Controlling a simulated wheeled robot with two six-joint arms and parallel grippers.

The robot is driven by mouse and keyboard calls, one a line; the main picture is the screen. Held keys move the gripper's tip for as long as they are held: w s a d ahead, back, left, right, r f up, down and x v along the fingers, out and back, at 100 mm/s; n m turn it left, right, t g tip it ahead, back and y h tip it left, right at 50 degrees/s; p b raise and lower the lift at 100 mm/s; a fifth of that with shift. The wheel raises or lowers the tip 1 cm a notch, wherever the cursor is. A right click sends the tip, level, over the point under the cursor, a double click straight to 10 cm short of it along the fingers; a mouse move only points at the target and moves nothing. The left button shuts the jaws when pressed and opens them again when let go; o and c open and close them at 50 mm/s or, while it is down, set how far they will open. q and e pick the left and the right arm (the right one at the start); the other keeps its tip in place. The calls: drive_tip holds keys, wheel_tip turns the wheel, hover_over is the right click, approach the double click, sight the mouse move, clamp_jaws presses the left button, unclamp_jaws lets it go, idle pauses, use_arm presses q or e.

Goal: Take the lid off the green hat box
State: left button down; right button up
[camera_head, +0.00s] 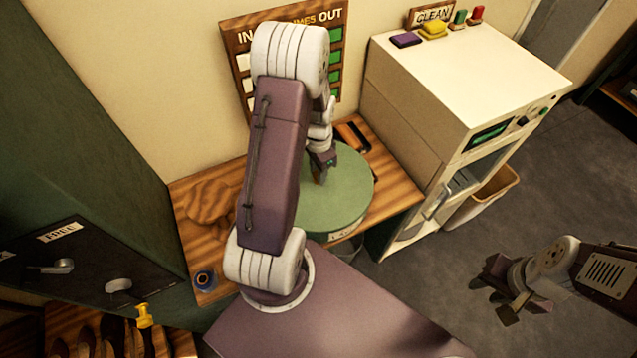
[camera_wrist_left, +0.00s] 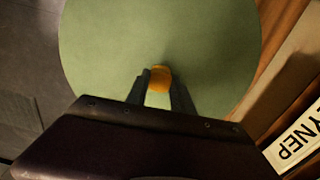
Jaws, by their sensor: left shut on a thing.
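The round green hat box (camera_head: 345,207) stands on the wooden table, partly hidden behind my left arm. Its flat green lid (camera_wrist_left: 110,50) fills much of the left wrist view, with an orange knob (camera_wrist_left: 159,77) on it. My left gripper (camera_head: 320,174) reaches down over the lid, and its two fingers are shut on the knob. I cannot tell whether there is a gap between the lid and the box. My right gripper (camera_head: 500,291) is open and empty over the floor at the right, away from the box.
A cream cabinet (camera_head: 455,75) stands right of the wooden table (camera_head: 400,195), with brushes on top. An IN/OUT board (camera_head: 330,17) hangs on the wall behind. A bin (camera_head: 485,195) stands by the cabinet.

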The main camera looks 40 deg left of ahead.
use_arm(q)
drive_tip(key=r, duration=0.3)
drive_tip(key=r+b, duration=0.1)
drive_tip(key=shift+w+d+r, duration=0.2)
drive_tip(key=shift+w+d, duration=0.05)
drive_tip(key=shift+w, duration=0.1)
drive_tip(key=w+d+r+b, duration=0.1)
drive_tip(key=w+d+r, duration=0.4)
drive_tip(key=d, duration=0.4)
drive_tip(key=shift+w+d+r+b, duration=0.15)
drive_tip(key=shift+w+r+b, duration=0.2)
drive_tip(key=shift+r, duration=0.5)
